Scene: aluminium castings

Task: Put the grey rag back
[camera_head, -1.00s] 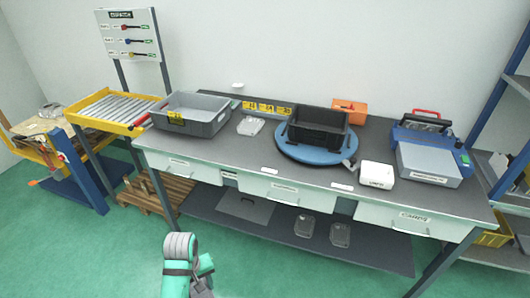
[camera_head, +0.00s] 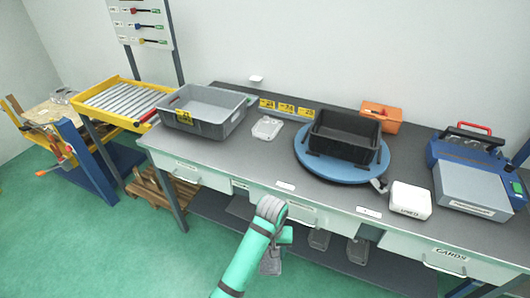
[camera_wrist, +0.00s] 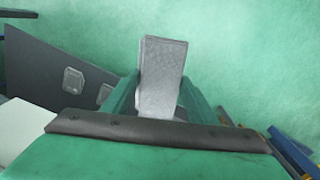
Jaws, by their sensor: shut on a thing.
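The grey rag (camera_wrist: 162,72) shows in the wrist view as a flat, pale grey folded piece between the green fingers of my gripper (camera_wrist: 158,98). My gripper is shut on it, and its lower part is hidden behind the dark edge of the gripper. In the head view my gripper (camera_head: 274,256) hangs in front of the workbench, below the tabletop's front edge. The rag is a small grey patch (camera_head: 270,268) there, partly covered by my arm.
Castings (camera_head: 358,250) lie on the lower shelf. A yellow roller rack (camera_head: 100,85) stands left.

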